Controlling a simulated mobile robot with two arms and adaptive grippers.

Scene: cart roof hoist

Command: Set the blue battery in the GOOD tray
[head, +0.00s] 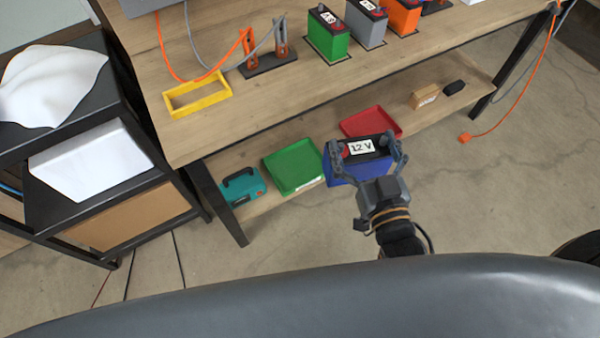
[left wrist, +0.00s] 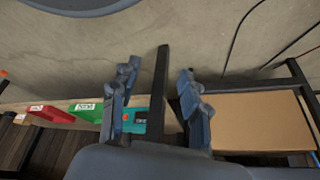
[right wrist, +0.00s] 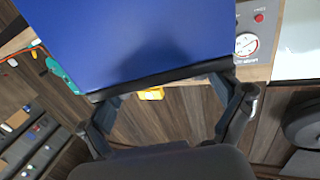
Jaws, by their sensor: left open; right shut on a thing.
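The blue battery (head: 343,172), with a black top and a "12 V" label, is in my right gripper (head: 371,150) in the head view. The fingers close on its top from both sides. It hangs in front of the lower shelf, right of the green tray (head: 282,177). Its blue side (right wrist: 165,35) fills the top of the right wrist view, between the fingers of the right gripper (right wrist: 168,92). The green tray is empty; its label in the left wrist view (left wrist: 88,106) is too small to read surely. My left gripper (left wrist: 156,75) is open and empty.
A red tray (head: 371,120) lies behind the battery on the lower shelf (head: 430,124). A teal toolbox (head: 243,187) stands left of the green tray, near a dark table leg (head: 219,203). Other batteries (head: 327,35) and a yellow frame (head: 197,95) are on the tabletop above.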

